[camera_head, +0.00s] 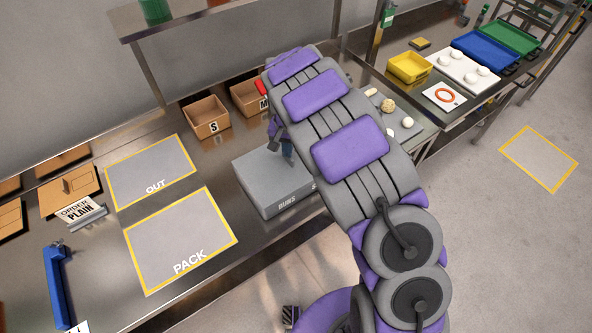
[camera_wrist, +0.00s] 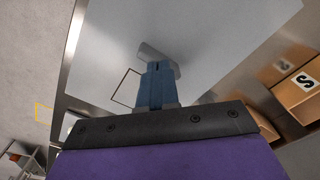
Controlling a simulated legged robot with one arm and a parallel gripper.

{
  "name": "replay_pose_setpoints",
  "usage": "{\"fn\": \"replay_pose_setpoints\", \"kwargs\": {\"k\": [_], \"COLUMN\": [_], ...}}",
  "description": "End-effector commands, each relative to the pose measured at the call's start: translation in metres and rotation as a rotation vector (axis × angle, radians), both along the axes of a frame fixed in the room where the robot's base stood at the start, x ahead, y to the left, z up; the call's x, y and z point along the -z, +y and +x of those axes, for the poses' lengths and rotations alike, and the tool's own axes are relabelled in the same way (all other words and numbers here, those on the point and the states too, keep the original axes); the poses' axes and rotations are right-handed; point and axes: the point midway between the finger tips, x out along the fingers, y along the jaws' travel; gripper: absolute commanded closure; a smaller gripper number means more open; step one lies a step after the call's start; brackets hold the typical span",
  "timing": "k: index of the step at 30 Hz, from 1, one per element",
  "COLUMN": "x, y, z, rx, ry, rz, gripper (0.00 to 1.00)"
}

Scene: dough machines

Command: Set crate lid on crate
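The grey crate (camera_head: 290,205) marked BUNS stands on the steel bench in the head view, partly behind my arm. A flat grey lid (camera_head: 262,170) covers its top; I cannot tell whether it rests fully on the rim. In the wrist view the lid (camera_wrist: 215,45) fills much of the picture, with a grey handle (camera_wrist: 150,52) on it. My gripper (camera_head: 288,152) points down at the lid's middle. Its blue fingers (camera_wrist: 157,72) look closed together on the handle, with the handle's ends showing beyond them.
Small cardboard boxes marked S (camera_head: 206,118) and M (camera_head: 246,97) stand behind the crate. The yellow-edged OUT (camera_head: 150,172) and PACK (camera_head: 180,240) areas to the left are empty. Dough pieces (camera_head: 388,105) lie on the bench right of my arm. Coloured trays (camera_head: 485,50) stand at the far right.

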Motion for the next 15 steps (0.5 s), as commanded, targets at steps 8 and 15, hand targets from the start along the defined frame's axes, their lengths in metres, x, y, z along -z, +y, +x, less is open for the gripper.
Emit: {"fn": "replay_pose_setpoints", "kwargs": {"k": [8, 15], "x": [-0.005, -0.022], "y": [0.001, 0.001], "z": [0.0, 0.0], "rx": [0.0, 0.0], "ry": [-0.001, -0.001], "rz": [0.0, 0.001], "gripper": [1.0, 1.0]}}
